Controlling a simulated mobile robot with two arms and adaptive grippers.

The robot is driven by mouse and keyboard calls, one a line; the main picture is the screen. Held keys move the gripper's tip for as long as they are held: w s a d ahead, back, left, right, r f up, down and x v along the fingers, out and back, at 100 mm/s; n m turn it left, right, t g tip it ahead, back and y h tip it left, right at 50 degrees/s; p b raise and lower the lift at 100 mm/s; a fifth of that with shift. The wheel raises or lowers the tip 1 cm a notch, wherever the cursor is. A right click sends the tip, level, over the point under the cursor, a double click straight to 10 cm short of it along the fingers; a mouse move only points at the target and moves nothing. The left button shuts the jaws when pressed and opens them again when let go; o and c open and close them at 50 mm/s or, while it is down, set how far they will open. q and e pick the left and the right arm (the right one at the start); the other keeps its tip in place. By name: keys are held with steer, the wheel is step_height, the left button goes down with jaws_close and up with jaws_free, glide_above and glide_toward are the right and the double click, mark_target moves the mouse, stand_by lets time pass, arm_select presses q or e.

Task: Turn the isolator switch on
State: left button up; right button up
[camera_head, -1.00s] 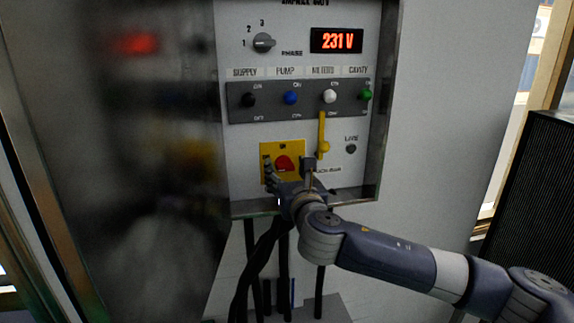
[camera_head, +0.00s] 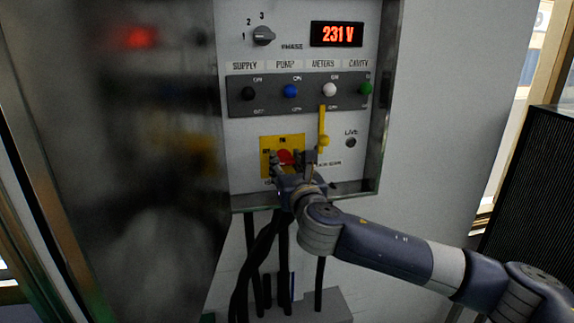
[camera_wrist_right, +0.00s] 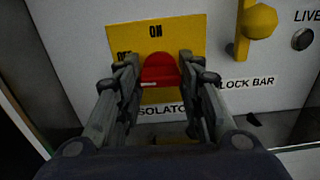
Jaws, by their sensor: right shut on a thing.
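The isolator switch is a red knob (camera_head: 285,157) on a yellow plate (camera_head: 267,141), low on the grey panel. It also shows in the right wrist view as a red knob (camera_wrist_right: 159,68) on the yellow plate (camera_wrist_right: 180,36), with "ON" at its top and a partly hidden "OFF" at its left. My right gripper (camera_head: 291,160) is at the switch, shut on the red knob with one finger on each side. The fingers (camera_wrist_right: 160,72) hide the knob's sides, and I cannot tell exactly which label it points to. My left gripper is not in view.
A yellow lock bar (camera_head: 322,122) with a round knob stands just right of the plate. Above are a row of coloured levers (camera_head: 290,91), a phase dial (camera_head: 263,36) and a display (camera_head: 336,34) reading 231 V. Black cables (camera_head: 282,260) hang below the panel.

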steer(key=m+b, duration=0.1)
steer(key=m, duration=0.2)
steer(key=shift+f, duration=0.1)
steer(key=m+b, duration=0.2)
steer(key=m, duration=0.4)
steer(key=m+b, duration=0.1)
steer(key=m, duration=0.3)
steer(key=shift+d+m+b, duration=0.1)
steer(key=shift+m+b, duration=0.25)
steer(key=shift+m, duration=1.85)
steer(key=o, duration=1.1)
steer(key=shift+c, duration=0.2)
steer(key=s+d, duration=0.2)
steer(key=s, duration=0.9)
steer(key=shift+s+d, duration=0.15)
steer(key=shift+s, duration=0.2)
